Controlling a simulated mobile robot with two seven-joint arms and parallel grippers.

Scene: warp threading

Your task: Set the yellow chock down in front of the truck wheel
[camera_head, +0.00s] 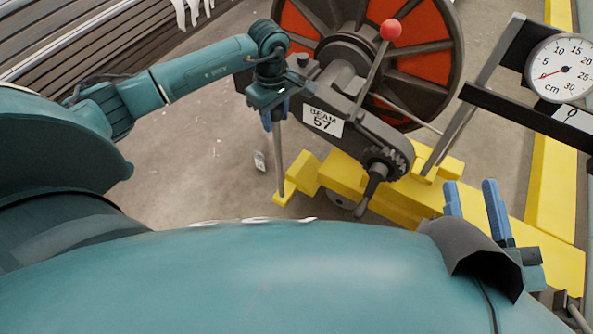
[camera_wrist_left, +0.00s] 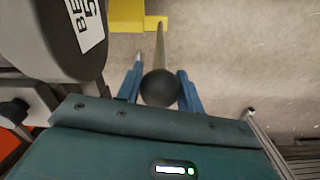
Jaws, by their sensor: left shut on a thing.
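The yellow chock (camera_head: 284,196) is at the lower end of a grey rod, beside the left end of the yellow truck (camera_head: 348,178). A dark wheel (camera_head: 341,202) shows partly under the truck, right of the chock. My left gripper (camera_head: 273,122) is shut on the rod's upper end, with the chock below it. In the left wrist view a dark round knob (camera_wrist_left: 160,88) sits between the blue fingers, and the chock (camera_wrist_left: 155,22) shows beyond it. I cannot tell whether the chock touches the floor. My right gripper (camera_head: 472,184) is open and empty, its fingers apart.
The truck carries a large red-and-black beam wheel (camera_head: 420,50) and a "BEAM 57" plate (camera_head: 323,121). A dial gauge (camera_head: 562,68) stands at the upper right. A small grey item (camera_head: 260,160) is left of the rod. The floor (camera_head: 190,165) further left is clear.

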